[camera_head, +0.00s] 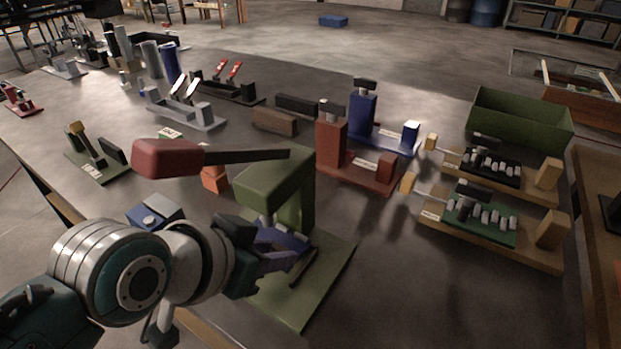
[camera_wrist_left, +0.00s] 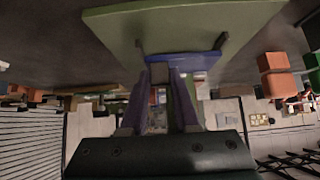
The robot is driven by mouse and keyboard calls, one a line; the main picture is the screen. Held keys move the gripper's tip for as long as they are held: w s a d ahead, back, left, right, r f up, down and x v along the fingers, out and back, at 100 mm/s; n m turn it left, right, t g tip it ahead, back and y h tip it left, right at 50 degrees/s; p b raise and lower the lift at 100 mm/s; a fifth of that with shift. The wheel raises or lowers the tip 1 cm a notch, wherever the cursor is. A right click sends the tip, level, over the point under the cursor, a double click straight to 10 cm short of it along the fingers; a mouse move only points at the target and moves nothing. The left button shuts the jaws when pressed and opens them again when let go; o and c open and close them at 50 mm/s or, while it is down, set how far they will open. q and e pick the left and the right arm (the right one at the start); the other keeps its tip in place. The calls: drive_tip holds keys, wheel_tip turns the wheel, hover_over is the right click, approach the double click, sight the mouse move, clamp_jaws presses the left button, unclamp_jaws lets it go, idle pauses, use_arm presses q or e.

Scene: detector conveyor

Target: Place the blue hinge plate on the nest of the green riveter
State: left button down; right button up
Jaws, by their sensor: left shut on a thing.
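The green riveter (camera_head: 277,187) stands at the table's front, with a long lever and red handle reaching left and a flat green base (camera_head: 318,282). My left gripper (camera_head: 291,252) reaches in low under its head from the left, shut on the blue hinge plate (camera_head: 278,236). In the left wrist view the plate (camera_wrist_left: 205,64) lies across the fingertips (camera_wrist_left: 162,70), close to the riveter's green base (camera_wrist_left: 180,25). The riveter's head and my gripper partly hide the plate and the nest, so I cannot tell whether the plate touches the nest. My right gripper is out of view.
Red (camera_head: 331,142) and blue (camera_head: 362,116) fixtures stand behind the riveter. Wooden-based fixtures with a green block (camera_head: 482,221) and a black block are at right, near a green bin (camera_head: 520,118). A blue box (camera_head: 154,212) is beside my arm.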

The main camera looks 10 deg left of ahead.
use_arm(q)
drive_tip(key=shift+f, duration=0.9)
drive_tip(key=shift+f, duration=0.25)
drive_tip(key=c, duration=0.7)
unclamp_jaws()
drive_tip(key=shift+r, duration=0.1)
drive_tip(key=shift+o, duration=0.2)
